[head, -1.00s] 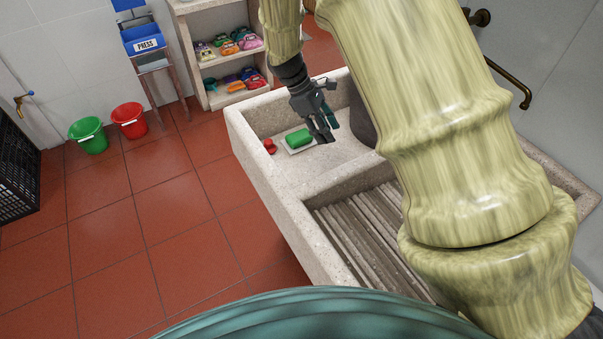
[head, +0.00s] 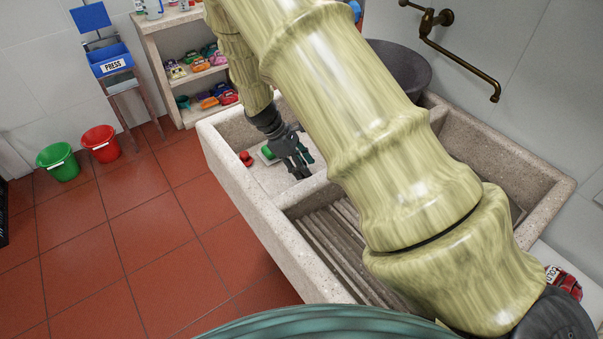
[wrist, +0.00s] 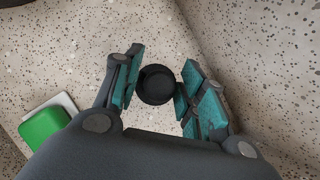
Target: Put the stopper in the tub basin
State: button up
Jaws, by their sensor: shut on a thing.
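My gripper (head: 301,170) is at the far left compartment of the stone sink (head: 240,190), over its pale floor. In the wrist view my gripper (wrist: 153,92) is shut on a small dark round thing, which looks like the stopper (wrist: 155,85). Its underside is hidden. The sink also has a ridged washboard part (head: 325,245) in front and a deeper basin (head: 480,150) at the back right, partly hidden by my arm. I cannot tell which compartment is the tub basin.
A green block (head: 267,152) on a white dish and a small red thing (head: 246,158) lie left of my gripper. A stone divider (head: 310,190) separates compartments.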

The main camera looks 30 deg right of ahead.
jog(key=shift+f, duration=1.95)
jog(key=shift+f, duration=0.15)
jog(key=o, duration=1)
jog(key=b+v, duration=0.1)
jog(key=v, duration=1.1)
jog(key=shift+r, duration=0.2)
